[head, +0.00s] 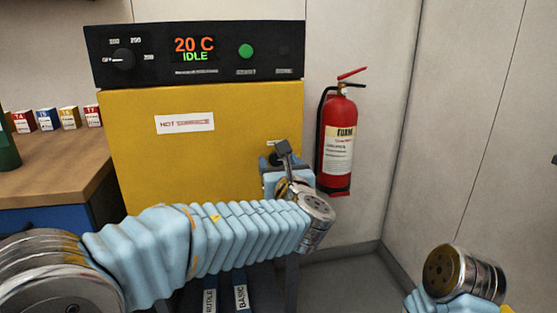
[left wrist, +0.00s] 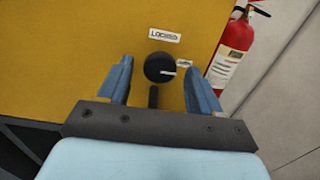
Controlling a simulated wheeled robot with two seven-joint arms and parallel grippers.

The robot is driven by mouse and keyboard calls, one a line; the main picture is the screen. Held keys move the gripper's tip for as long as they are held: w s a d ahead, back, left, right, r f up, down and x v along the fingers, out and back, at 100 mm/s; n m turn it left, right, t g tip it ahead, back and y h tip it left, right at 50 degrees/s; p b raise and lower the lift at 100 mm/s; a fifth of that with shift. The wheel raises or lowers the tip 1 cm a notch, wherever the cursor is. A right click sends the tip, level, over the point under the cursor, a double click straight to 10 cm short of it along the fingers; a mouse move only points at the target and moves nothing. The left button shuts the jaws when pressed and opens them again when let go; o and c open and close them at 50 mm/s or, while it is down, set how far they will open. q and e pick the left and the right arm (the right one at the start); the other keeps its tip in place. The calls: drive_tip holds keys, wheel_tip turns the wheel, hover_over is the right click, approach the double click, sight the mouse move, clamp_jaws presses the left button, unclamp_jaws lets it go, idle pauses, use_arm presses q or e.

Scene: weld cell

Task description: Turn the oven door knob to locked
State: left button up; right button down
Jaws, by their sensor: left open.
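The oven door (head: 205,160) is yellow and closed, under a black control panel (head: 195,55). In the left wrist view, the round black door knob (left wrist: 157,68) sits on the door's lower right part. Its white pointer mark points to the right, toward a small label (left wrist: 184,63) that is too small to read. A label reading LOCKED (left wrist: 164,34) is above the knob. My left gripper (left wrist: 159,75) is open, with its blue fingers on either side of the knob. I cannot tell whether they touch it. In the head view my left wrist mostly hides the knob.
A red fire extinguisher (head: 337,145) hangs on the wall just right of the oven. A wooden bench (head: 55,165) with several small boxes stands at the left. The panel reads 20 C, IDLE. Part of my right arm shows at the lower right, with open floor between.

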use_arm(q)
drive_tip(key=shift+w+a, duration=0.1)
drive_tip(key=shift+w, duration=0.4)
use_arm(e)
drive_tip(key=shift+r, duration=0.1)
use_arm(q)
drive_tip(key=shift+c, duration=0.4)
drive_tip(key=c, duration=1)
drive_tip(key=shift+o, duration=0.2)
drive_tip(key=shift+f+n+b, duration=0.2)
drive_tip(key=shift+n+b, duration=0.3)
drive_tip(key=shift+b, duration=0.35)
drive_tip(key=n+b, duration=0.8)
drive_tip(key=b, duration=0.2)
drive_tip(key=shift+n, duration=0.4)
drive_tip(key=n+b, duration=0.4)
drive_tip(key=n, duration=0.1)
drive_tip(key=shift+b, duration=0.3)
drive_tip(key=shift+r+n+b, duration=0.2)
drive_tip(key=shift+n+b, duration=0.75)
drive_tip(key=shift+n, duration=0.65)
use_arm(e)
wheel_tip(320, 180, down, 18)
drive_tip(key=d, duration=0.1)
drive_tip(key=shift+w+d, duration=0.3)
drive_tip(key=shift+w, duration=0.05)
